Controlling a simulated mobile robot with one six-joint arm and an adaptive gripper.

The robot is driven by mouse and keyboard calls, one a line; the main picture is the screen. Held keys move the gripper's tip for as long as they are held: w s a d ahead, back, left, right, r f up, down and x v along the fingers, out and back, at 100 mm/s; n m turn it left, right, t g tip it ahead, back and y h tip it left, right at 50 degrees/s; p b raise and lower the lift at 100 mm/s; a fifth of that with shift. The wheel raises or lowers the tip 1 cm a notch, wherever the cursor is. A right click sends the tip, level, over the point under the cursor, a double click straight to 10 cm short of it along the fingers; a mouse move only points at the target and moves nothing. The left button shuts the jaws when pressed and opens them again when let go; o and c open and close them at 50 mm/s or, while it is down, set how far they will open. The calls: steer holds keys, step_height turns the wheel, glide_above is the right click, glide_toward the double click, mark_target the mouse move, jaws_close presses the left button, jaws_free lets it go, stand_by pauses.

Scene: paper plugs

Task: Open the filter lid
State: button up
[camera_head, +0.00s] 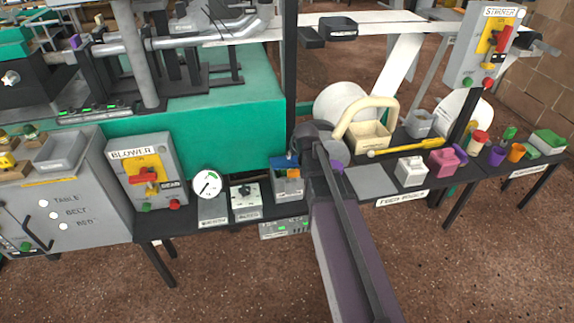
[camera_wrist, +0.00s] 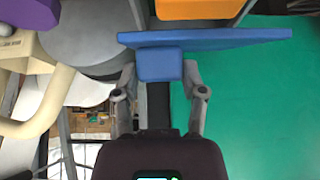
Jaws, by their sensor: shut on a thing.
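The filter lid is a blue flat plate with a block-shaped handle. In the wrist view the lid (camera_wrist: 235,40) shows nearly edge-on, and my gripper (camera_wrist: 160,78) is shut on its blue handle (camera_wrist: 160,65), one finger on each side. In the head view the blue lid (camera_head: 280,163) is at the top of a small grey filter box (camera_head: 288,186) on the dark bench. An orange part (camera_head: 293,172) shows beside the lid; it also shows in the wrist view (camera_wrist: 200,8). My arm partly hides this area, so the lid's exact angle is unclear.
Left of the box stand a grey box with a black knob (camera_head: 246,201), a round gauge (camera_head: 207,184) and the blower switch (camera_head: 148,175). To the right are a grey plate (camera_head: 364,182), a cream-handled container (camera_head: 370,135) and a yellow tool (camera_head: 405,147). A dark post rises behind.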

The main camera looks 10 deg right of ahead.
steer(key=shift+w+r, duration=0.4)
steer(key=shift+p, duration=0.35)
steer(key=shift+w+r, duration=0.35)
steer(key=shift+w, duration=0.1)
steer(key=shift+w+p, duration=0.1)
steer(key=shift+p, duration=0.25)
steer(key=shift+w+r, duration=0.15)
steer(key=shift+w+r+p, duration=0.25)
steer(key=shift+w+p, duration=0.05)
steer(key=shift+w, duration=0.3)
